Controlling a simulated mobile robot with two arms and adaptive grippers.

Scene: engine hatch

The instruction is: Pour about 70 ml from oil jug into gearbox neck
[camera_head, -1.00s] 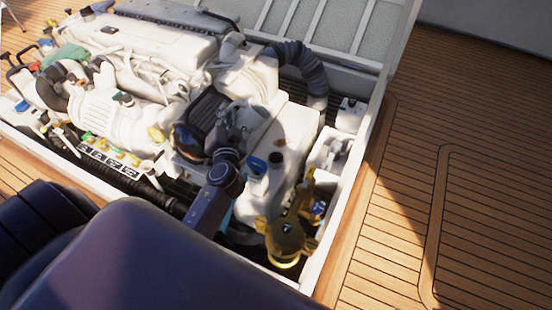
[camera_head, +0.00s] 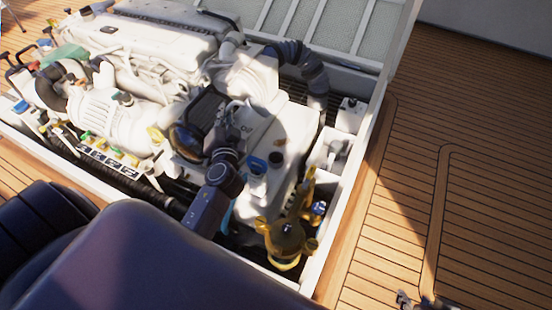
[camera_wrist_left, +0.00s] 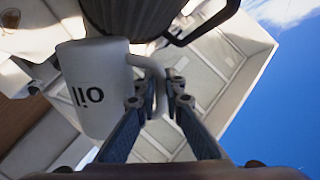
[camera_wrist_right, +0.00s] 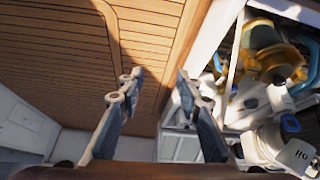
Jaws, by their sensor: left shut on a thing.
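The white oil jug (camera_head: 250,122) is above the engine bay in the head view, beside the dark round air intake. Its side lettered "oil" (camera_wrist_left: 92,98) fills the left of the left wrist view. My left gripper (camera_head: 228,146) is shut on the jug's handle (camera_wrist_left: 157,88). I see no stream of oil. My right gripper (camera_wrist_right: 157,88) is open and empty, over the deck.
A yellow-brown fitting (camera_head: 287,237) is at the bay's near corner. A black corrugated hose (camera_head: 300,65) rises behind. The wooden deck (camera_head: 480,190) at right is clear.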

